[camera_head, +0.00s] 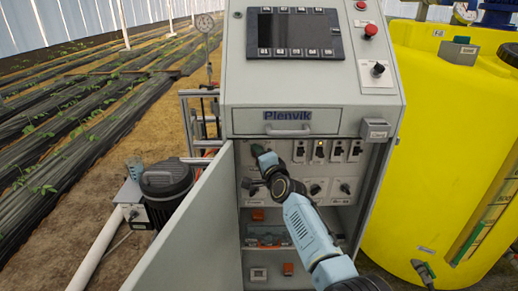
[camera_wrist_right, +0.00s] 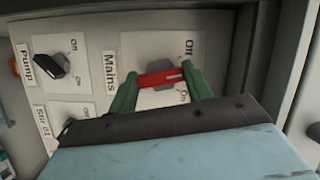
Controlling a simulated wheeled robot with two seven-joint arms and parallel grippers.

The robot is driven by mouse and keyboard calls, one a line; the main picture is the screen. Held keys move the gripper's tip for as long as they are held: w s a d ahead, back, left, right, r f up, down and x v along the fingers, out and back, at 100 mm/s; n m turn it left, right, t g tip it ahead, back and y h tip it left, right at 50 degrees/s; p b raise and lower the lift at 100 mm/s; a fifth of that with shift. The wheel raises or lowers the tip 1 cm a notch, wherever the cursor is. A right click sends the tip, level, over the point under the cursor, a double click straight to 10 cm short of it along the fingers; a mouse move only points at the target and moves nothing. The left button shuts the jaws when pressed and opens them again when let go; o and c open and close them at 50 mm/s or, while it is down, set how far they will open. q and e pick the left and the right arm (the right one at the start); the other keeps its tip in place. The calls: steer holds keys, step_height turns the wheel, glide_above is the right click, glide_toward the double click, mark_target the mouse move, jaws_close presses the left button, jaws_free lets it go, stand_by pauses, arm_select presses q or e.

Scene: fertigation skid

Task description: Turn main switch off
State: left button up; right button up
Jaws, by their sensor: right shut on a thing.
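The main switch, a grey body with a red handle (camera_wrist_right: 160,77), sits on a white plate marked "Mains" in the right wrist view. "Off" is printed at the plate's upper right and "On" lower right. The handle lies between the fingers, its right end between the two words; its exact setting is hard to tell. My right gripper (camera_wrist_right: 162,88) is shut on the red handle, one green finger at each end. In the head view my right gripper (camera_head: 260,154) reaches into the open cabinet at the panel's upper left and hides the switch. My left gripper is not in view.
The black pump switch (camera_wrist_right: 52,65) is left of the mains plate. The cabinet door (camera_head: 190,235) stands open on the left. Several small switches (camera_head: 318,150) are right of my gripper, below the drawer handle (camera_head: 288,131). A yellow tank (camera_head: 445,150) stands at right.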

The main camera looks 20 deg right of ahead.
arm_select(q)
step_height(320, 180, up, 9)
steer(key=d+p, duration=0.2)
steer(key=p, duration=0.6)
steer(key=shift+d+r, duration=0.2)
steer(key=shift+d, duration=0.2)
arm_select(e)
steer(key=shift+r+n+g+h, duration=0.1)
steer(key=shift+n+g+h, duration=0.4)
steer(key=shift+n, duration=0.8)
steer(key=shift+r+n+g+h, duration=0.1)
steer(key=shift+n+g+h, duration=0.4)
steer(key=shift+n, duration=0.8)
steer(key=shift+f, duration=0.1)
steer(key=o, duration=1)
steer(key=shift+c, duration=0.2)
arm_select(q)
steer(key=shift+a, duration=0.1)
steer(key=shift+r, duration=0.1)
arm_select(e)
steer(key=shift+s, duration=0.1)
